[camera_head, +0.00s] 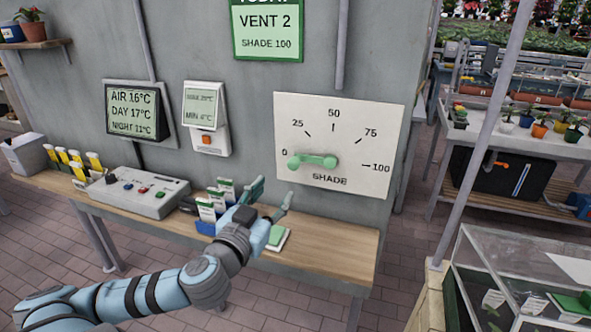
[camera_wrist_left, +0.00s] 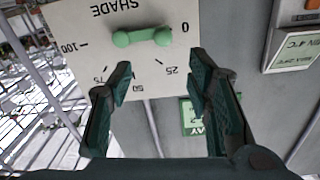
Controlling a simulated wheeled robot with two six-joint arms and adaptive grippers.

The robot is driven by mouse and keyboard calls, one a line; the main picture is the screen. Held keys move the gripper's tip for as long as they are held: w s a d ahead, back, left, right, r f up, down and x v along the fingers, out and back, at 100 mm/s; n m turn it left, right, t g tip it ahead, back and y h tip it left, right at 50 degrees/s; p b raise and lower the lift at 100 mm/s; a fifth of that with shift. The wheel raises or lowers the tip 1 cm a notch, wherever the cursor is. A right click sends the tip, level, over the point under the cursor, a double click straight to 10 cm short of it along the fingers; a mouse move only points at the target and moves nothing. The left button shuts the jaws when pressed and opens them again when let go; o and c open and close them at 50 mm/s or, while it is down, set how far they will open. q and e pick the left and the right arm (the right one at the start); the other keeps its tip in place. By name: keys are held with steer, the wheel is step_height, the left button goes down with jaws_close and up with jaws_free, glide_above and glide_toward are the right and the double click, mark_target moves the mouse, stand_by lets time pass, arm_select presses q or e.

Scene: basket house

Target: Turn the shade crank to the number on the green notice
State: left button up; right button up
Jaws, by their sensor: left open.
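The green shade crank (camera_head: 312,161) sits on a white dial plate (camera_head: 345,185) marked 0, 25, 50, 75 and 100. Its handle end points left, at about 0. The green notice (camera_head: 267,22) above reads VENT 2 and SHADE 100; its top line is cut off. My left gripper (camera_head: 273,195) is open and empty, below and left of the crank, in front of the wall. In the left wrist view, which is upside down, the crank (camera_wrist_left: 142,38) lies beyond the open fingers (camera_wrist_left: 160,75), not touching them. My right gripper is not in view.
A wooden bench (camera_head: 335,240) below holds a grey control box (camera_head: 140,192), seed packets (camera_head: 212,205) and a green-and-white pad (camera_head: 277,238). A temperature display (camera_head: 133,112) and a small thermostat (camera_head: 205,115) hang left. A glass case (camera_head: 520,285) and pole (camera_head: 485,130) stand right.

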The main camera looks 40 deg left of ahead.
mark_target(292, 167)
arm_select(q)
steer(key=b+x, duration=0.2)
steer(key=x, duration=1.1)
steer(key=shift+w+a+f+b, duration=0.15)
steer(key=shift+w+a+b, duration=0.15)
steer(key=shift+w, duration=0.05)
steer(key=shift+s, duration=0.1)
steer(key=shift+c, duration=0.6)
jaws_close()
